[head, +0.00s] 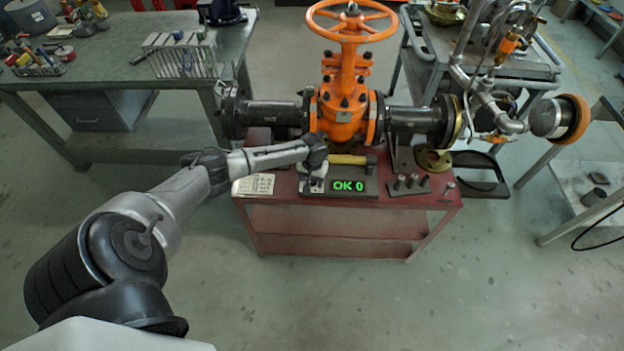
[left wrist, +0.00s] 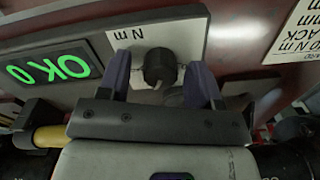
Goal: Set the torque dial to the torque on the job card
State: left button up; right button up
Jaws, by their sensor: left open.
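The torque dial (left wrist: 160,68) is a small black knob on a pale plate marked "N m" in the left wrist view. My left gripper (left wrist: 161,62) is open, with one purple-grey finger on each side of the dial and a visible gap to the knob. In the head view my left gripper (head: 314,172) points down at the left end of the dial unit and hides the dial. The green display (head: 348,186) reads "OK 0". The job card (head: 253,184) lies left of the unit; part of it shows in the left wrist view (left wrist: 295,38). My right gripper is out of view.
A yellow-handled tool (head: 347,160) lies behind the display. The orange gate valve (head: 345,105) and its dark pipes stand behind. All this is on a red bench (head: 345,221). Floor in front is clear.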

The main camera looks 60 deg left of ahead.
pick_arm(q)
jog(key=shift+c, duration=0.2)
jog(key=c, duration=0.9)
jog(key=shift+r+p, duration=0.15)
jog(key=shift+p, duration=0.4)
jog(key=n+p, duration=0.4)
jog(key=p, duration=0.1)
jog(key=shift+r+n+p, duration=0.1)
jog(key=shift+n+p, duration=0.3)
jog(key=n+p, duration=0.2)
jog(key=n, duration=0.1)
jog(key=shift+f+n+p, duration=0.2)
jog(key=shift+n+p, duration=0.15)
jog(key=shift+n, duration=0.15)
jog(key=o, duration=0.9)
